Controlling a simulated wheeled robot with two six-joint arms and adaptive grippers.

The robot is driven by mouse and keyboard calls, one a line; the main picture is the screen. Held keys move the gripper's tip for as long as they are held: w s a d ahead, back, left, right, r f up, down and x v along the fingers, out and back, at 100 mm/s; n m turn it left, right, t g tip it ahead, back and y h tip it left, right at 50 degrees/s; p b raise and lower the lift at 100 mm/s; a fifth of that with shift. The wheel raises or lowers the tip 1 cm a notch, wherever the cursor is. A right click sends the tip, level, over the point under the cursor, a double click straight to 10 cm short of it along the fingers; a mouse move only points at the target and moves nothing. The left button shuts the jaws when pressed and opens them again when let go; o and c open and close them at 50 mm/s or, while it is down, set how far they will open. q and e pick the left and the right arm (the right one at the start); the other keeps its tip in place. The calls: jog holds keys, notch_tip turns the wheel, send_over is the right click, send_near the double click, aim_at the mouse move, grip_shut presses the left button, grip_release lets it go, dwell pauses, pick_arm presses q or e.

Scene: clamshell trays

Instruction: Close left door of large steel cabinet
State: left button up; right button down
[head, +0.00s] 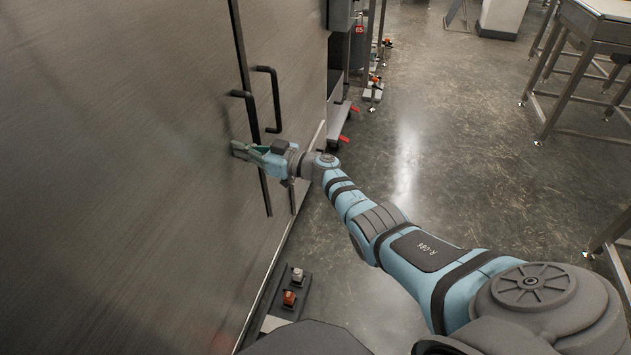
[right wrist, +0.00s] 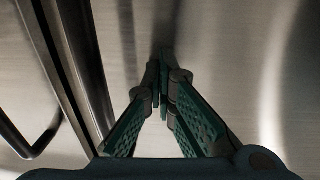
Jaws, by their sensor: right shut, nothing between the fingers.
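The large steel cabinet fills the left of the head view. Its left door (head: 120,150) is a wide brushed steel panel, and its right door (head: 298,60) is on the other side of a dark vertical seam. The left door's dark bar handle (head: 251,115) and the right door's handle (head: 276,100) stand side by side at the seam. The left door looks nearly flush; I cannot tell if a small gap remains. My right gripper (head: 237,150) is shut and empty, its tips at the left door's face, just left of the seam. In the right wrist view its fingertips (right wrist: 163,62) are together at the steel; contact is unclear.
A small floor block with buttons (head: 290,292) sits by the cabinet's base. A grey box on a stand (head: 340,14) and red-handled wheeled equipment (head: 343,130) stand beyond the cabinet. A steel table (head: 590,35) is at the far right. Open floor lies between.

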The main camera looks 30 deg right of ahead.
jog(key=shift+w+a+r, duration=0.1)
jog(key=shift+w+r, duration=0.1)
jog(key=shift+r, duration=0.4)
jog(key=d+f+p+v, duration=0.1)
jog(key=p+v, duration=0.5)
jog(key=v, duration=0.8)
jog(key=shift+w+d+f, duration=0.15)
jog(key=shift+w+d, duration=0.05)
jog(key=shift+w, duration=0.1)
